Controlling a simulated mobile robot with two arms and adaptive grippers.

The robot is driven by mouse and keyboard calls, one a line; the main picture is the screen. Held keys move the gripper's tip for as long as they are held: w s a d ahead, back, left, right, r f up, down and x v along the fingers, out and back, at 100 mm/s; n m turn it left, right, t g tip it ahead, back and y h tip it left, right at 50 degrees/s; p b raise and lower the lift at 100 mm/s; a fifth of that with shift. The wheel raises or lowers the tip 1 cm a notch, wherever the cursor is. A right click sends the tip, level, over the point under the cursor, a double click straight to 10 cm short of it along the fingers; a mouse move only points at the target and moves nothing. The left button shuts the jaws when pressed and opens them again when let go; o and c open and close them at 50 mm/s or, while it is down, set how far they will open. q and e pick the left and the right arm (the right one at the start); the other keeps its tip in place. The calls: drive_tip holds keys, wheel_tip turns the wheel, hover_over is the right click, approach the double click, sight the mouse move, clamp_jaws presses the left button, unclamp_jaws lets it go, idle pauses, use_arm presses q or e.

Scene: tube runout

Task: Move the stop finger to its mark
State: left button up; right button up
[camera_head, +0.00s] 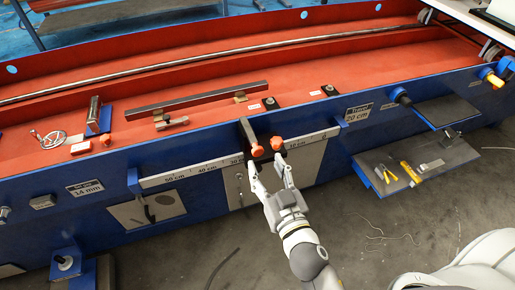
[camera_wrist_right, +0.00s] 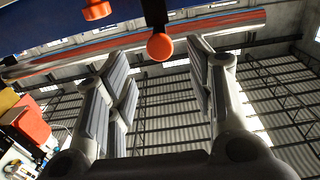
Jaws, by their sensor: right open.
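The stop finger (camera_head: 247,130) is a dark bar over the front edge of the blue bench, with an orange-red ball knob (camera_head: 257,151) at its lower end. It hangs by the scale (camera_head: 190,171), between the 30 cm and 10 cm labels. A second orange-red knob (camera_head: 277,143) sits just right of it. My right gripper (camera_head: 267,164) is open just below the knobs, pointing at the bench. In the right wrist view, the ball knob (camera_wrist_right: 160,47) shows between the spread fingers (camera_wrist_right: 158,75), with no visible grip. My left gripper is out of view.
A low tray (camera_head: 417,167) with tools stands out at the right. The floor in front is mostly open, with loose wires.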

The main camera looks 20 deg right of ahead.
sight(259, 152)
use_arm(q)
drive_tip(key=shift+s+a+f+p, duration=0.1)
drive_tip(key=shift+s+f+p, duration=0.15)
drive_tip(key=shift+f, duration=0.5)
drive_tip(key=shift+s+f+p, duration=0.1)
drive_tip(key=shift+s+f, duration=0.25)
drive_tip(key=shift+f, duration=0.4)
use_arm(e)
drive_tip(key=shift+w+a, duration=0.15)
drive_tip(key=shift+w, duration=3.4)
drive_tip(key=shift+c, duration=0.5)
clamp_jaws()
